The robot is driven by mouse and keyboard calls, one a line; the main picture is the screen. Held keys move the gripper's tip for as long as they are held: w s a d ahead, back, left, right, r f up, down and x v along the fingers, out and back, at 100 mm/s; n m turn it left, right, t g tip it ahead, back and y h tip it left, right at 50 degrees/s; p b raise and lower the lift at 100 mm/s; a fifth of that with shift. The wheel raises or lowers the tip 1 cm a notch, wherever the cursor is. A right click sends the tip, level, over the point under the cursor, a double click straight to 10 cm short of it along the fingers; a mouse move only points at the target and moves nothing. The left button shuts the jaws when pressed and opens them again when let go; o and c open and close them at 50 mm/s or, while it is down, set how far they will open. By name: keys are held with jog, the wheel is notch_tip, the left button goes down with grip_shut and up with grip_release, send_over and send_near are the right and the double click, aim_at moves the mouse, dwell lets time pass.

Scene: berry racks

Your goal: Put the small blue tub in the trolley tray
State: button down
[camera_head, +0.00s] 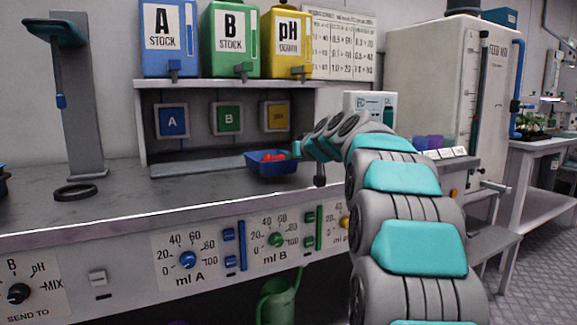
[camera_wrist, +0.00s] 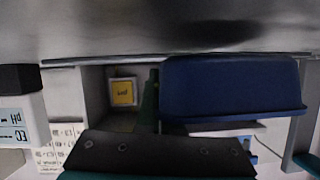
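The small blue tub (camera_head: 270,168) is over the counter in front of the shelf unit, with red contents. In the wrist view, which is upside down, the tub (camera_wrist: 230,90) fills the upper middle right, and a dark shadow lies on the counter apart from its base, so it appears lifted. My gripper (camera_head: 298,151) is at the tub's right end and looks shut on it; the fingertips are mostly hidden. A dark gripper part (camera_wrist: 165,155) shows low in the wrist view. I cannot identify the trolley tray for certain; a low grey surface (camera_head: 492,242) stands at the right.
Stock containers A (camera_head: 168,38), B (camera_head: 231,40) and pH (camera_head: 286,43) stand on the shelf above the counter. A black ring (camera_head: 76,192) lies at the counter's left. Purple tubs (camera_head: 428,143) stand right of my arm, before a large pale tank (camera_head: 440,80).

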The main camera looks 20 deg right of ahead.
jog(key=shift+f, duration=0.8)
jog(key=shift+f, duration=0.2)
jog(key=c, duration=1.1)
grip_release()
jog(key=shift+r, duration=0.2)
